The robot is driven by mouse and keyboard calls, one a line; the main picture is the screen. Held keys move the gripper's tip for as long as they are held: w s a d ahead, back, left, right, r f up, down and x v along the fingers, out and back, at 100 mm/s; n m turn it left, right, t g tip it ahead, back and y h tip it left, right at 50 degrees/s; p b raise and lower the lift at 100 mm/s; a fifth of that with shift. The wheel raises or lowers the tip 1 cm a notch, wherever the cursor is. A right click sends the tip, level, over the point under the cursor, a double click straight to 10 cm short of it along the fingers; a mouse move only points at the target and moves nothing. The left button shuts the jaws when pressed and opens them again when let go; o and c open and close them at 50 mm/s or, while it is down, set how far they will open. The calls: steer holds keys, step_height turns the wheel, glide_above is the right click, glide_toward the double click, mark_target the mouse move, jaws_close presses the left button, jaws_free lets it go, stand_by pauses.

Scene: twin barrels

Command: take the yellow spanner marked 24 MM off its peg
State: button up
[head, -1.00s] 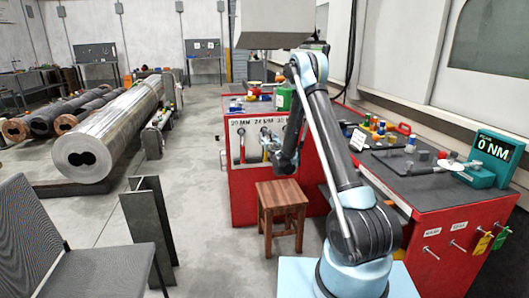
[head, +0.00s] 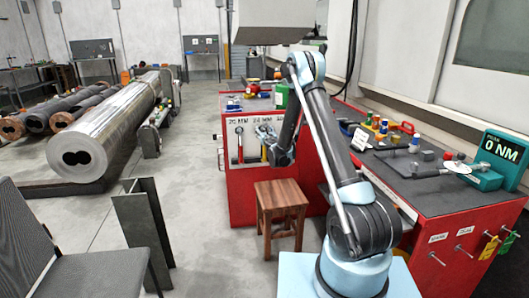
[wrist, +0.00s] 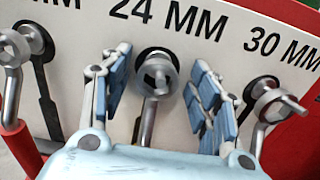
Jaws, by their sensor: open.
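The spanner marked 24 MM hangs on its peg on the white panel. In the wrist view its grey ring end (wrist: 157,76) and shaft (wrist: 148,122) show, and the lower part is hidden by my gripper. In the head view a bit of yellow handle (head: 264,153) shows beside my gripper (head: 267,137). In the wrist view my gripper (wrist: 161,84) is open, with one blue-padded finger left of the ring end and one right of it. I see gaps between the fingers and the ring.
Neighbouring spanners hang on the left (wrist: 12,48) and under 30 MM on the right (wrist: 272,103), close outside my fingers. A wooden stool (head: 282,203) stands below the panel on the red cabinet (head: 239,198). A red bench with a torque display (head: 501,151) is at right.

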steer(key=shift+a, duration=0.15)
steer(key=c, duration=1.1)
steer(key=shift+r, duration=0.2)
steer(key=shift+s, duration=0.2)
steer(key=shift+s+d+r, duration=0.15)
steer(key=shift+s, duration=0.4)
steer(key=shift+s+d+r, duration=0.2)
steer(key=shift+s, duration=0.4)
steer(key=shift+s+d+r, duration=0.15)
steer(key=shift+s, duration=0.4)
steer(key=shift+s, duration=0.1)
steer(key=v, duration=0.6)
steer(key=shift+s, duration=0.35)
